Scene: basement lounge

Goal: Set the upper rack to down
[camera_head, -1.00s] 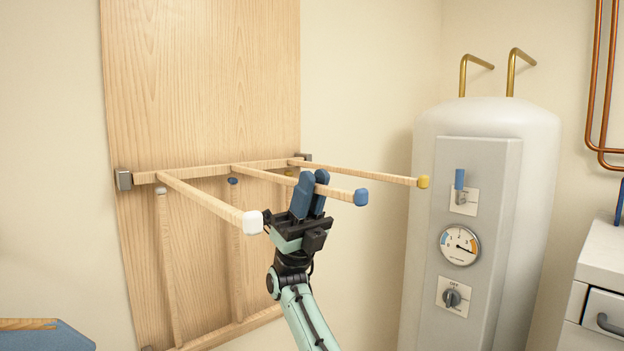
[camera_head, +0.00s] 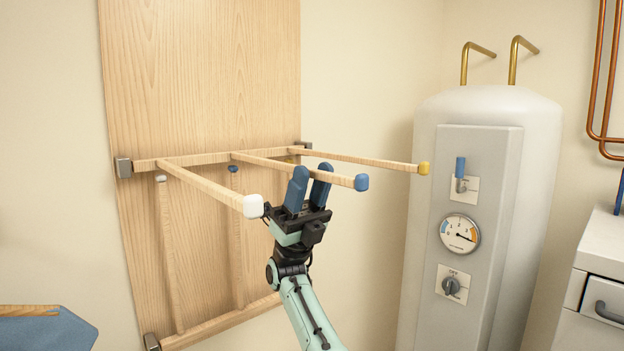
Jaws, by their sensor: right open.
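The upper rack (camera_head: 215,158) is hinged on a tall wooden board. Its three wooden bars stick out from the board, roughly level, with a white tip (camera_head: 253,206), a blue tip (camera_head: 361,182) and a yellow tip (camera_head: 424,168). My right gripper (camera_head: 312,172) comes from below, open, with its blue fingers at the middle, blue-tipped bar. The fingers overlap that bar in the picture; I cannot tell whether they touch it. My left gripper is not in view.
A lower rack (camera_head: 220,324) is folded up flat against the wooden board (camera_head: 200,70). A white tank (camera_head: 540,200) with a gauge (camera_head: 460,233) and knobs stands at right. A white cabinet (camera_head: 603,250) is at the right edge. A blue object (camera_head: 50,333) is at lower left.

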